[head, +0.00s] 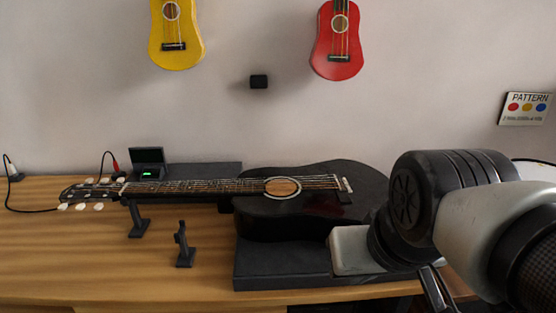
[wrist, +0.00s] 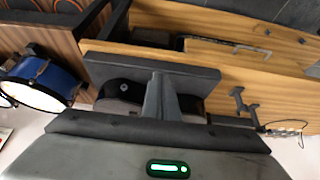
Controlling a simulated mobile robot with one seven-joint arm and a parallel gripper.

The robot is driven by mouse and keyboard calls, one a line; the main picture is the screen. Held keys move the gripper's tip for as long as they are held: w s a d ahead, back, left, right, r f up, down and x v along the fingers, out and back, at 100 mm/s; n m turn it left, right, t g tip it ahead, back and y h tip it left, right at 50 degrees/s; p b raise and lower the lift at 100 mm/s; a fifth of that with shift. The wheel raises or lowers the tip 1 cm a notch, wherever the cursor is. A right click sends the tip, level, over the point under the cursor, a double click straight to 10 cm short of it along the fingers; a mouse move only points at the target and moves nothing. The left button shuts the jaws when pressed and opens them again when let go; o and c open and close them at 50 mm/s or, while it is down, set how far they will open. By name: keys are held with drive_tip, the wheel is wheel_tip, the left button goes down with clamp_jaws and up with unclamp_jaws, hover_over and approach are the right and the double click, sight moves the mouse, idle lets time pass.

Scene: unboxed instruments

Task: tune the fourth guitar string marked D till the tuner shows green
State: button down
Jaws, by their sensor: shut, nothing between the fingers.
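A black acoustic guitar (head: 290,212) lies on its back across the wooden table in the head view, its neck pointing left. Its headstock (head: 90,192) has pale tuning pegs along both edges. The string letters are too small to read, so I cannot tell the D peg. A small dark tuner (head: 148,158) stands behind the neck and shows a small green light at its base. My gripper (wrist: 153,70) is shut and empty in the wrist view.
The guitar rests on a dark base (head: 285,278) and a neck stand (head: 138,222); a small black stand (head: 183,245) is in front. Cables lie by the headstock. Yellow (head: 176,40) and red (head: 338,45) ukuleles hang behind. A blue drum (wrist: 40,82) shows in the wrist view.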

drive_tip(key=w+a+r+m+t+y+p, duration=0.1)
drive_tip(key=w+a+r+p, duration=0.2)
drive_tip(key=w, duration=0.5)
drive_tip(key=w+r+m+t+y+p, duration=0.15)
drive_tip(key=w+r+p, duration=0.3)
drive_tip(key=w, duration=0.45)
drive_tip(key=w+a+r+m+y+p, duration=0.1)
drive_tip(key=w+a+r+m+p, duration=0.2)
drive_tip(key=w, duration=0.5)
drive_tip(key=w+d+f+m+t+h+p, duration=0.1)
drive_tip(key=w+d+f+m+h+p, duration=0.1)
drive_tip(key=w+d+p, duration=0.2)
drive_tip(key=w+d, duration=0.2)
drive_tip(key=w, duration=0.2)
drive_tip(key=shift+w+f+p, duration=0.3)
drive_tip(key=shift+w+f, duration=0.05)
drive_tip(key=shift+f, duration=0.05)
drive_tip(key=shift+d+f+h, duration=0.1)
drive_tip(key=shift+h, duration=0.15)
wheel_tip(320, 180, down, 9)
drive_tip(key=b, duration=0.8)
drive_tip(key=shift+r+b, duration=0.2)
drive_tip(key=shift+b, duration=0.1)
drive_tip(key=shift+f, duration=0.1)
drive_tip(key=shift+f+b, duration=0.35)
drive_tip(key=shift+b, duration=0.15)
